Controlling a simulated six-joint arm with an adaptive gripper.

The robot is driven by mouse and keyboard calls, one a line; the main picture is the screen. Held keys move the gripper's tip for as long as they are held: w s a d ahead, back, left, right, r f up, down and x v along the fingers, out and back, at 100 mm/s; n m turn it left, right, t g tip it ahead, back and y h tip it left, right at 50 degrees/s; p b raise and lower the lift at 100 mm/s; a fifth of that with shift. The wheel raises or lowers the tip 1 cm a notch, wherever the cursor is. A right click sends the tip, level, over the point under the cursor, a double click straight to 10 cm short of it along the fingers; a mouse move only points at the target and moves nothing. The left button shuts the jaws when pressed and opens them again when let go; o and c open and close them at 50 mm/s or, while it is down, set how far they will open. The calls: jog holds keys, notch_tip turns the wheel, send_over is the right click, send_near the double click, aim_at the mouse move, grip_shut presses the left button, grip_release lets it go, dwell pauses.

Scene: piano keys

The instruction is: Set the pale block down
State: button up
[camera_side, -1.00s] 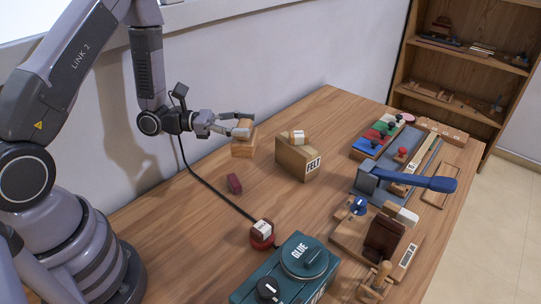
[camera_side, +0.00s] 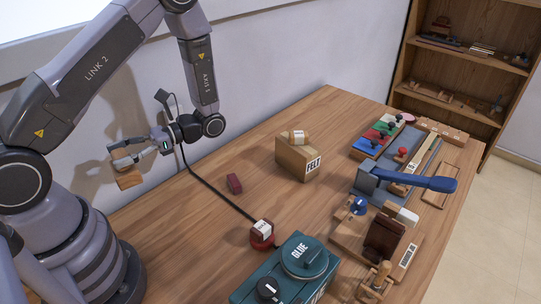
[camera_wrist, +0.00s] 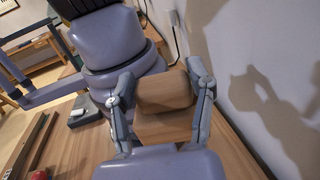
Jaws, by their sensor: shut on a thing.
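The pale wooden block (camera_side: 129,179) is held in the fingers of my gripper (camera_side: 122,160) at the left of the side view, in front of the wall and close to my base. My gripper is shut on it. The block looks tilted and seems to be above the table, though the gap below it is hard to judge. In the wrist view the block (camera_wrist: 164,105) fills the space between the two fingers of my gripper (camera_wrist: 160,110), with wooden tabletop beyond.
A dark red block (camera_side: 234,183) lies on the table (camera_side: 190,215). Bare wood shows around the dark red block.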

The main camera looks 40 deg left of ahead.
jog(key=w+a+f+m+t+y, duration=0.2)
jog(key=w+a+m+t+y, duration=0.3)
jog(key=w+m+t+y, duration=0.4)
jog(key=w+a+f+m+t+y, duration=0.4)
jog(key=w+t, duration=0.3)
jog(key=w, duration=0.4)
jog(key=w+d+f+m+t+h, duration=0.25)
jog(key=w+m+t+h, duration=0.25)
jog(key=w+m+t, duration=0.55)
jog(key=w+d+f+m+t+h, duration=0.25)
jog(key=w+m+t+h, duration=0.45)
jog(key=w, duration=0.6)
jog(key=shift+w+d+f+n+t+y, duration=0.15)
jog(key=shift+f+n+y, duration=0.35)
jog(key=shift+f, duration=0.95)
jog(key=shift+w+a+f+n+t+y, duration=0.15)
jog(key=shift+f+n+y, duration=0.3)
jog(key=shift+f, duration=0.95)
jog(key=shift+s+d+f, duration=0.1)
jog(key=shift+f, duration=0.5)
jog(key=o, duration=1.3)
jog(key=shift+f, duration=0.1)
